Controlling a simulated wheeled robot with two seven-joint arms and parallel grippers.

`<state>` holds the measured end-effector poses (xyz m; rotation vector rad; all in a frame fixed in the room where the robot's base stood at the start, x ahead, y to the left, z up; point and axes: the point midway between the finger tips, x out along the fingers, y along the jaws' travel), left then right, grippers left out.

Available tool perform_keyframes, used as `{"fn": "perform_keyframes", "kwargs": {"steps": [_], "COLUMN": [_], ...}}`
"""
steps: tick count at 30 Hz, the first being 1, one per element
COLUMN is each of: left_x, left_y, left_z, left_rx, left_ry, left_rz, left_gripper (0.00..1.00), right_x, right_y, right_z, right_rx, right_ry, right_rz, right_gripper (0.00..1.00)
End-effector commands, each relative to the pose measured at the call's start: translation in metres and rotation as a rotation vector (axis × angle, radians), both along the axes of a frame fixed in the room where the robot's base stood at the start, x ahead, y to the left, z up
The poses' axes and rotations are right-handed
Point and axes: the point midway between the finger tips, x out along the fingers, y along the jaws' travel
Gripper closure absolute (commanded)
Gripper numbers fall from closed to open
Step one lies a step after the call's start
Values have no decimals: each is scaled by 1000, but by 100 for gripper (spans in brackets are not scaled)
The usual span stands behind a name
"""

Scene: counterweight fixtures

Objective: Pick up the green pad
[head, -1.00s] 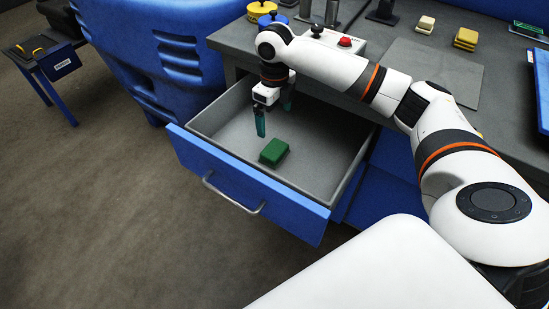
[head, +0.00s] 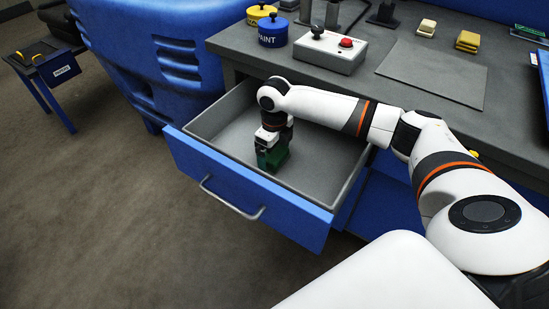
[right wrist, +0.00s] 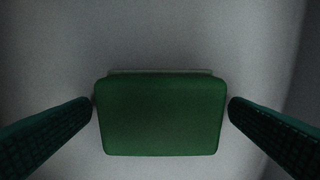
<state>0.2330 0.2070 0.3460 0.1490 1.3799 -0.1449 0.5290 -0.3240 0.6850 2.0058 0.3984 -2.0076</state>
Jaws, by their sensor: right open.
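The green pad (right wrist: 160,115) lies on the grey floor of the open drawer (head: 322,178). My right gripper (head: 272,161) is down inside the drawer, pointing downward over the pad. In the right wrist view its two fingers (right wrist: 160,122) stand open on either side of the pad, one at the left and one at the right, with a small gap showing at each side. In the head view the gripper hides most of the pad. My left gripper is not in view.
The drawer has a blue front (head: 243,185) and raised walls. A blue moulded shape (head: 150,60) stands left of the drawer. The drawer's right part is clear.

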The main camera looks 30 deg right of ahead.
Motion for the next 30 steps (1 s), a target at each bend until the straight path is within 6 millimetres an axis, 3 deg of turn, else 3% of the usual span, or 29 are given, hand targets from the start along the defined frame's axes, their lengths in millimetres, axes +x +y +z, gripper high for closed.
{"fn": "perform_keyframes", "kwargs": {"steps": [9, 18, 26, 30], "left_x": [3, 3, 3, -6], "left_y": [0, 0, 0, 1], "left_z": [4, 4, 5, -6], "left_rx": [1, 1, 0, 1], "left_ry": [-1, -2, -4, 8], "left_rz": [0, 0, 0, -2], "left_gripper": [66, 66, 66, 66], "right_x": [0, 0, 0, 1], "right_y": [0, 0, 0, 0], "right_z": [-7, -7, -2, 18], "right_rx": [-1, -1, 0, 1], "right_ry": [0, -1, -2, -5], "right_rz": [1, 1, 0, 1], "right_gripper": [0, 46, 46, 46]}}
